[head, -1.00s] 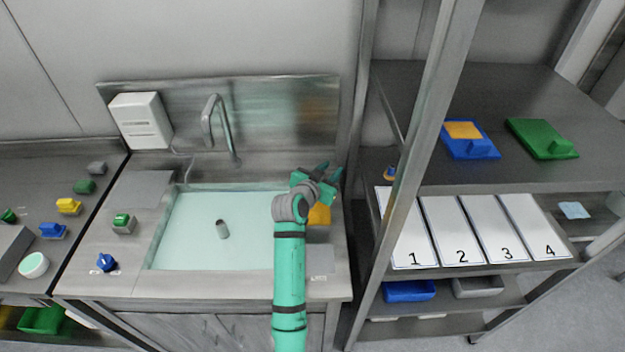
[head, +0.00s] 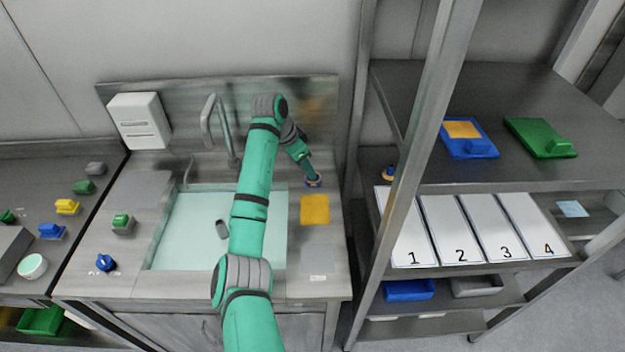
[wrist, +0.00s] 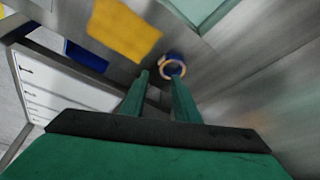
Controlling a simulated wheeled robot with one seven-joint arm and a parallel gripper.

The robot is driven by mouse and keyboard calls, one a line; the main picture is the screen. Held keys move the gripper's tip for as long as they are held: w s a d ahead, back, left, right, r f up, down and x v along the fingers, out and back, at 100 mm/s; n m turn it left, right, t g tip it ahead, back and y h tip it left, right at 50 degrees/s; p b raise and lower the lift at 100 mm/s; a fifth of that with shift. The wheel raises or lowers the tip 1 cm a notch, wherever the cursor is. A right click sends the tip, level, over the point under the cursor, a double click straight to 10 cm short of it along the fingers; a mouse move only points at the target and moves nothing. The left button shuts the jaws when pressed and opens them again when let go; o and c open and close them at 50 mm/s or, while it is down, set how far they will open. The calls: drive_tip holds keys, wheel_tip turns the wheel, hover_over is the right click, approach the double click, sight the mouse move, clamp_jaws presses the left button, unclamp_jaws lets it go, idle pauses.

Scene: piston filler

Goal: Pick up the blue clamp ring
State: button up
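A small blue ring with a tan-orange band (head: 314,182) sits on the counter right of the sink, behind a yellow square. It also shows in the wrist view (wrist: 173,66), just past my fingertips. My gripper (head: 311,175) points down at it in the head view, very close above it. In the wrist view my gripper (wrist: 161,77) has its two green fingers apart with nothing held between them. The ring appears nearer the right finger. Whether a finger touches it I cannot tell.
The yellow square (head: 315,209) lies flat in front of the ring. The sink (head: 190,225) with its faucet (head: 211,125) is to the left. A shelf post (head: 362,120) stands to the right. A similar blue and orange piece (head: 388,174) is on the shelf.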

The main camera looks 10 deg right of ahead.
sight(317, 182)
drive_tip(key=shift+x, duration=4)
drive_tip(key=shift+w, duration=0.15)
drive_tip(key=shift+r, duration=0.1)
clamp_jaws()
